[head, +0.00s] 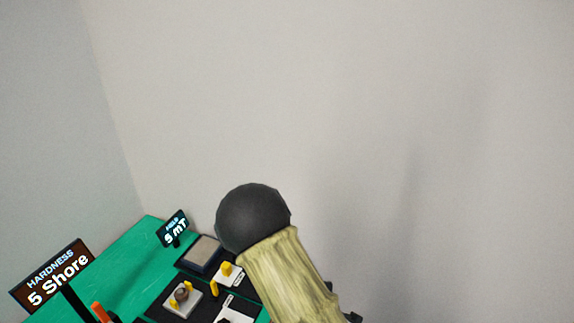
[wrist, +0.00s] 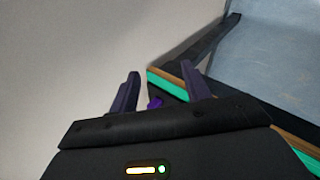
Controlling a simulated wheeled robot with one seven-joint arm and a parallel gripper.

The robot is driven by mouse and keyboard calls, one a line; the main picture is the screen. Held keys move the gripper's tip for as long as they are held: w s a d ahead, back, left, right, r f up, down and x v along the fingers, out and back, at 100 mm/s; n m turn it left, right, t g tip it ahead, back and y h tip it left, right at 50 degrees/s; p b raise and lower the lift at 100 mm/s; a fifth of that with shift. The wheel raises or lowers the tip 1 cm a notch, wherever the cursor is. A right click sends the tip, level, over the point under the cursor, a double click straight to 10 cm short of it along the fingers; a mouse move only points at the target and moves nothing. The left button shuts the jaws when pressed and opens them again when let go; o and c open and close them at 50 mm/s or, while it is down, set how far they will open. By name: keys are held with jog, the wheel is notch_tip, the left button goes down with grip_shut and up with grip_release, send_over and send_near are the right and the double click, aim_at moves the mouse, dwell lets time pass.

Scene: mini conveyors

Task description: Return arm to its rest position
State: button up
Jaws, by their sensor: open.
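My gripper (wrist: 158,88) shows in the wrist view with its two dark fingers apart and nothing seen between them. Past the fingers are a grey wall and the corner of a table with a green and orange-brown edge. In the head view my arm, with a dark round joint and a pale yellowish link, rises across the lower middle and hides part of the table. The gripper's fingers cannot be made out in the head view.
Bare walls stand behind.

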jog(key=s+d+r+m+g, duration=0.2)
jog(key=s+d+r+m, duration=0.1)
jog(key=s+r+m, duration=0.3)
jog(key=s+d+r+m+g+y, duration=0.1)
jog(key=s+d+r+m+g, duration=0.2)
jog(key=r+m, duration=0.7)
jog(key=s, duration=0.2)
jog(key=shift+s+d+r, duration=0.2)
jog(key=shift+s+r, duration=0.15)
jog(key=shift+r, duration=0.05)
